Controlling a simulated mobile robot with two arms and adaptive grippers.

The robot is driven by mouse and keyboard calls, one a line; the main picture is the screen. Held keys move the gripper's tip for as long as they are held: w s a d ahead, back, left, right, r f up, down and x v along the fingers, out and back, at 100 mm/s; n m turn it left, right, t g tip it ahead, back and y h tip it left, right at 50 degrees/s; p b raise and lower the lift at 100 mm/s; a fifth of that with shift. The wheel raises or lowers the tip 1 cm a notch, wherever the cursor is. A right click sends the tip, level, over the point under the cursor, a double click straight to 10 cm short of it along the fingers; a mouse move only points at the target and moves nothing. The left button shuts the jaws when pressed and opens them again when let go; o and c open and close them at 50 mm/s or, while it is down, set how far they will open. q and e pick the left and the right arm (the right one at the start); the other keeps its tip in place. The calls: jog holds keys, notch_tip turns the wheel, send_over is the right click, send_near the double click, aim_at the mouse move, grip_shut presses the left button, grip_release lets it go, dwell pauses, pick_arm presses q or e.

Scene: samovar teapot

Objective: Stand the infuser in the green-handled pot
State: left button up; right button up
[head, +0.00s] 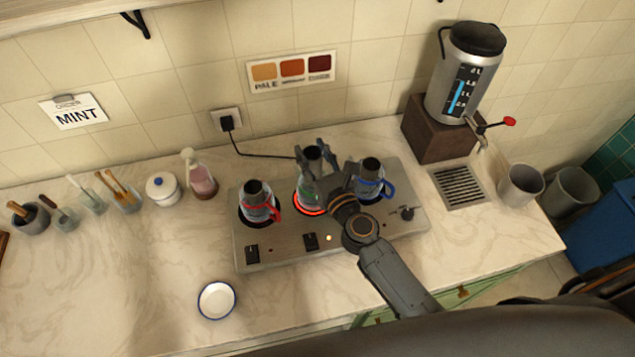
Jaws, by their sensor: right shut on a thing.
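The green-handled pot (307,189) is in the middle of the stove, over a burner that glows red. A bit of green shows at its side, and much of it is hidden behind my right gripper. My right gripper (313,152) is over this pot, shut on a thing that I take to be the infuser. The held thing is mostly hidden, so I cannot tell how far it is in the pot. A dark round top shows between the fingers; I cannot tell what it belongs to. My left gripper is not in view.
A red-handled pot (258,208) stands left on the stove (286,250), a blue-handled pot (369,183) right. A dispenser (462,80) stands behind right, above a drain grate (459,187). A white bowl (217,300) sits on the counter in front. Jars and tools line the left.

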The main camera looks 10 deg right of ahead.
aim_at(316, 171)
notch_tip(316, 171, down, 4)
jog(key=shift+a+f+b, duration=0.1)
jog(key=shift+b, duration=1.05)
notch_tip(316, 171, down, 3)
jog(key=shift+r+b, duration=0.1)
jog(key=shift+b, duration=1.1)
jog(key=shift+f, duration=0.4)
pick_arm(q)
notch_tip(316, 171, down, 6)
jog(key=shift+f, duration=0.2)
pick_arm(e)
jog(key=shift+f+b, duration=0.3)
jog(key=shift+b, duration=0.2)
jog(key=o, duration=1.3)
jog(key=shift+c, duration=0.2)
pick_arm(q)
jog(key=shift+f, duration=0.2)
